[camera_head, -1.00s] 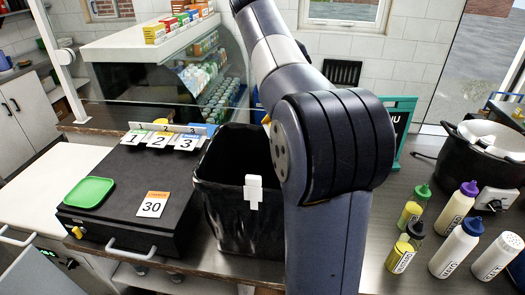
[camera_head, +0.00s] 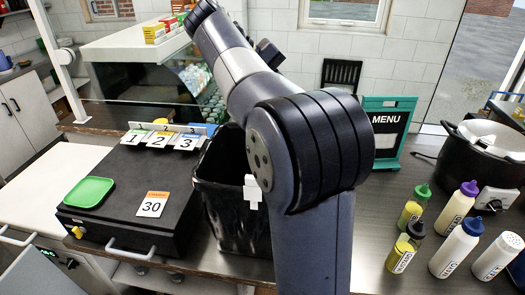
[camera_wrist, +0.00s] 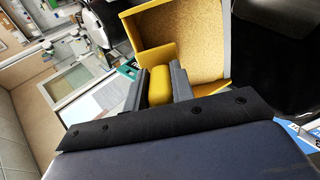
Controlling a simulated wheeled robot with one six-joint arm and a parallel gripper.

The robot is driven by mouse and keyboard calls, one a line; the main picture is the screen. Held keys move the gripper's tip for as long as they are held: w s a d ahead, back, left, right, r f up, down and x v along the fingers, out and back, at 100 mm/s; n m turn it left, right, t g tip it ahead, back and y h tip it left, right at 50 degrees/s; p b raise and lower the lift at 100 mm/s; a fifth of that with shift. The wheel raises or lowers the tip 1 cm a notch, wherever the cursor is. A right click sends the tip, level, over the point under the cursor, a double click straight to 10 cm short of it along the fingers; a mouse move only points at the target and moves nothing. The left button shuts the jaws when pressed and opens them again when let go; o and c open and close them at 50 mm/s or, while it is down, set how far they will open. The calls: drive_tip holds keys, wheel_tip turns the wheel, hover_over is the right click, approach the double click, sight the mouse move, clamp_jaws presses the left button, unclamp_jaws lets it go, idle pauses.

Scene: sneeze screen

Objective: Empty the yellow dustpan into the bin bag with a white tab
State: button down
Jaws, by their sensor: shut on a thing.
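The yellow dustpan (camera_wrist: 150,36) is in the wrist view, with speckled tan material covering its pan floor. My gripper (camera_wrist: 161,76) is shut on its yellow handle (camera_wrist: 160,90). The dustpan and gripper do not show in the head view. The black bin bag (camera_head: 224,205) lines an open-topped bin on the counter, with a white tab (camera_head: 252,190) on its front rim. My arm hides the bag's right side. A black surface (camera_wrist: 275,50), probably the bag, lies beside the pan in the wrist view. I cannot tell the pan's exact height over it.
A black box (camera_head: 120,215) with a green tray (camera_head: 90,192) and numbered cards (camera_head: 160,140) stands left of the bin. A glass sneeze screen (camera_head: 195,80) rises behind. A menu board (camera_head: 388,130), squeeze bottles (camera_head: 455,248) and a black pot (camera_head: 480,150) stand right.

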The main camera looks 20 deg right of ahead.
drive_tip(key=shift+w+a+g+h, duration=0.15)
drive_tip(key=shift+a+h, duration=0.6)
drive_tip(key=shift+w+a+g+h, duration=0.15)
drive_tip(key=shift+a+h, duration=0.6)
drive_tip(key=shift+w+a+h, duration=0.15)
drive_tip(key=shift+a+h, duration=0.45)
drive_tip(key=shift+a, duration=0.05)
drive_tip(key=shift+f, duration=0.15)
drive_tip(key=shift+a+f+g+h, duration=0.1)
drive_tip(key=shift+a+g+h, duration=0.2)
drive_tip(key=shift+a+h, duration=0.3)
